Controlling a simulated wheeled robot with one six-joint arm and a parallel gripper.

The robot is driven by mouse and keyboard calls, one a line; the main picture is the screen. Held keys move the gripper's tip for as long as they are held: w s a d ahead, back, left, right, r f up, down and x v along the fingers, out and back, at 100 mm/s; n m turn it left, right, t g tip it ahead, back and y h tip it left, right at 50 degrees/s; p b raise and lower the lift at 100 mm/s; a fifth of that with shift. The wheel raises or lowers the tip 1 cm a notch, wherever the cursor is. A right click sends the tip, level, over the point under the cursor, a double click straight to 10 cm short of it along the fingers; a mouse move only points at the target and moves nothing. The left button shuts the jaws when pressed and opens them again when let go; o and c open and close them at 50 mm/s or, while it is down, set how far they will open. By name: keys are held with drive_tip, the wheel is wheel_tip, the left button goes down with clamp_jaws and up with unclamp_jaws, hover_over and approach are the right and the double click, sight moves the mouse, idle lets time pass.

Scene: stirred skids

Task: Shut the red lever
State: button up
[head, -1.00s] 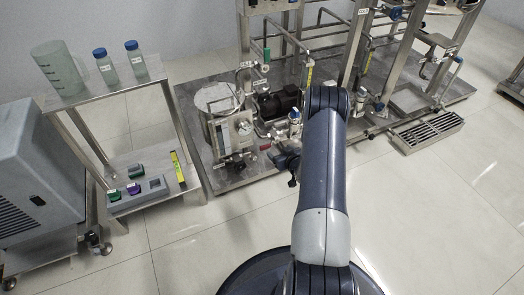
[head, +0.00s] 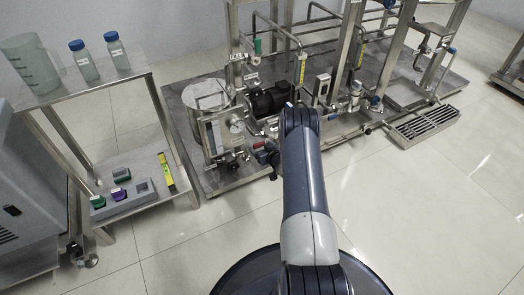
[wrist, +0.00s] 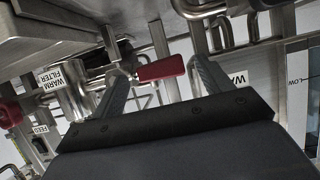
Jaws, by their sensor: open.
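The red lever (wrist: 160,69) shows in the wrist view as a short red handle. It lies nearly crosswise in the picture, with its left end by a metal fitting. My gripper (wrist: 161,78) is open, with one finger on each side of the handle. The right finger is close to the handle's free end; the left finger is near its fitting end. I cannot tell whether either finger touches it. In the head view, my arm hides most of the gripper, and a small red part (head: 259,145) shows beside my wrist; I cannot tell if it is the same lever.
Pipes, a pump (head: 270,101) and a steel tank (head: 205,95) crowd the skid. A trolley with bottles (head: 115,45) stands left. The tiled floor (head: 430,215) at right is clear.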

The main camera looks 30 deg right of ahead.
drive_tip(key=shift+w+f, duration=0.1)
drive_tip(key=shift+w, duration=0.15)
drive_tip(key=shift+c, duration=0.5)
drive_tip(key=shift+a, duration=0.1)
drive_tip(key=c, duration=1.1)
drive_tip(key=shift+c, duration=0.2)
drive_tip(key=shift+s, duration=0.1)
